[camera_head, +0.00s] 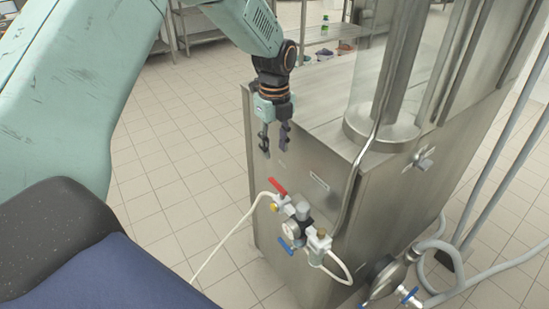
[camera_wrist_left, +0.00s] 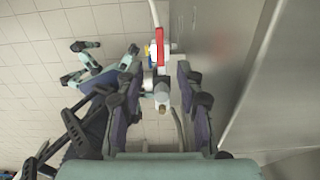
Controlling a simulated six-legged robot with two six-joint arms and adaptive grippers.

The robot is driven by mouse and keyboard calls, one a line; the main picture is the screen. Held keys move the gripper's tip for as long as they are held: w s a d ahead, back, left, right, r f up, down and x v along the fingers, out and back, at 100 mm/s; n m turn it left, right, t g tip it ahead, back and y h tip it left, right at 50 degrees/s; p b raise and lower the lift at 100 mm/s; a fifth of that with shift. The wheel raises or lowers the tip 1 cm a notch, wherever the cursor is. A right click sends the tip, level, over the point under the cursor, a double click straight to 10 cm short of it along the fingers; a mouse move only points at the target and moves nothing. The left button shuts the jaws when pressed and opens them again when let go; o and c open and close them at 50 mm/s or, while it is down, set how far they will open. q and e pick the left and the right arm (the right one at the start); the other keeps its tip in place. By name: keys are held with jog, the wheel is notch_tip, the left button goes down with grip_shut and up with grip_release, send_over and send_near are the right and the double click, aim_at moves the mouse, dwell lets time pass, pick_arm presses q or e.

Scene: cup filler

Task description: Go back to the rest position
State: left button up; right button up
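My left gripper (camera_head: 275,150) hangs fingers-down in front of the near left side of the steel machine (camera_head: 310,125). Its two fingers are apart with nothing between them. In the left wrist view the left gripper (camera_wrist_left: 157,68) also shows open. A valve with a red handle (camera_head: 277,186) is below the gripper on the machine's side, apart from the fingers. In the left wrist view the red handle (camera_wrist_left: 160,45) appears beyond and between the fingers. My right gripper cannot be made out in either view.
A pressure gauge (camera_head: 294,229) and a blue lever (camera_head: 286,247) sit on the machine's side. A white hose (camera_head: 232,233) runs left. Pipes (camera_head: 500,150) stand at right. A bottle (camera_head: 324,24) stands behind. The tiled floor (camera_head: 185,170) left of the machine is clear.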

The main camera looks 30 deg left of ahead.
pick_arm(q)
jog(key=shift+r, duration=0.6)
